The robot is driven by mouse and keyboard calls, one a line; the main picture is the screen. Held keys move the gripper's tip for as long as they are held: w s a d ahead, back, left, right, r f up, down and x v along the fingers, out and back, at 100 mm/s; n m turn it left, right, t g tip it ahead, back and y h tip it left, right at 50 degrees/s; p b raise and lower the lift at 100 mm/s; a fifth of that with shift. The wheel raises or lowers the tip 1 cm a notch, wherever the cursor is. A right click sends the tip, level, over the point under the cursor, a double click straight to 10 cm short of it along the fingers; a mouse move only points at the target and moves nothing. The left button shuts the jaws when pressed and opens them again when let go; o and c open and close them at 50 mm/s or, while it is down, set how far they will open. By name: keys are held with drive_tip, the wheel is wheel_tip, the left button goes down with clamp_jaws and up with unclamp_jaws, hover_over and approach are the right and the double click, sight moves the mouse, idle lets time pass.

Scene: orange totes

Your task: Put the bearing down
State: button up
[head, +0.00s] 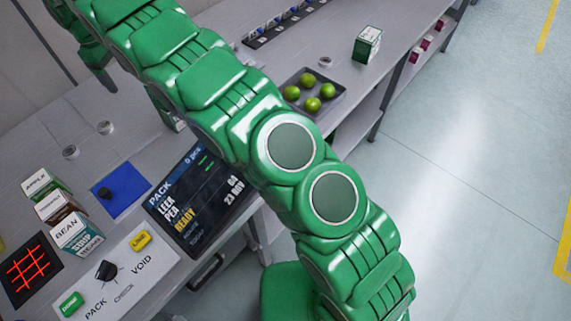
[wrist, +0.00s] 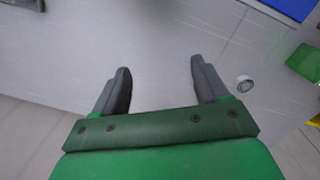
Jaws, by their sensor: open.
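My gripper (wrist: 160,64) is open in the wrist view, its two dark fingers wide apart with nothing between them. A small pale metal ring with a dark centre, which looks like the bearing (wrist: 244,84), lies on the grey table to the right of the right finger, apart from it. In the head view two small round metal pieces lie on the table at the left, one nearer (head: 70,152) and one farther (head: 105,127). I cannot tell which of them is the ring in the wrist view.
A blue mat (head: 123,181) with a dark round piece lies near a display (head: 195,200). Labelled boxes (head: 78,236) stand at the left beside a button panel (head: 122,272). A dark tray (head: 327,110) of green fruits is beyond my arm. Table between the fingers is bare.

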drive_tip(key=s+d+r+m, duration=0.1)
drive_tip(key=d+r+m, duration=0.35)
drive_tip(key=d, duration=0.95)
drive_tip(key=s+d+r+m, duration=0.15)
drive_tip(key=d+r, duration=0.55)
drive_tip(key=d, duration=0.7)
drive_tip(key=s+d+r+m+g, duration=0.15)
drive_tip(key=s+d+m, duration=0.25)
drive_tip(key=s+d, duration=0.9)
drive_tip(key=s+d+f+m, duration=0.2)
drive_tip(key=s+d, duration=0.4)
drive_tip(key=s, duration=0.7)
drive_tip(key=s+d+f+m, duration=0.2)
drive_tip(key=s+d+f, duration=0.2)
drive_tip(key=s+d, duration=0.3)
drive_tip(key=s, duration=0.5)
drive_tip(key=shift+s+d+m+y, duration=0.15)
drive_tip(key=shift+s+m+y, duration=0.15)
drive_tip(key=shift+s, duration=0.1)
drive_tip(key=shift+g, duration=0.25)
